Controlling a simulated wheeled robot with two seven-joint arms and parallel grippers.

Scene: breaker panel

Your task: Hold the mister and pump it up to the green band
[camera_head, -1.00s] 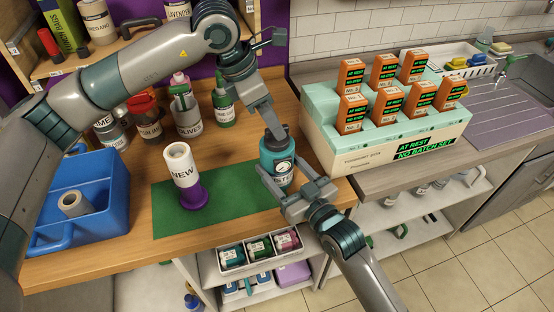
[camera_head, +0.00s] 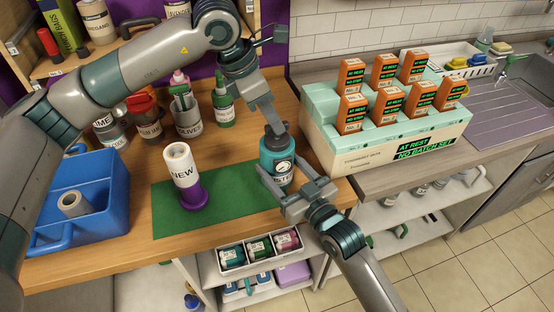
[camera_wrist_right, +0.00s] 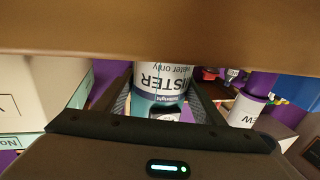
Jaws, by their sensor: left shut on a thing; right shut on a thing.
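The mister (camera_head: 275,158) is a teal bottle with a dark pump top and a white label, standing upright at the right end of the green mat (camera_head: 228,216). A small round white gauge (camera_head: 283,167) faces me; its needle and bands are too small to read. My left gripper (camera_head: 274,124) comes from above and is shut on the pump top. My right gripper (camera_head: 290,172) is shut on the mister's body from the front right. In the right wrist view, the mister's label (camera_wrist_right: 165,76) appears upside down between the two fingers.
A white roll marked NEW in a purple holder (camera_head: 192,198) stands on the mat to the left. A blue tote (camera_head: 98,216) is further left. Bottles (camera_head: 187,114) stand behind.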

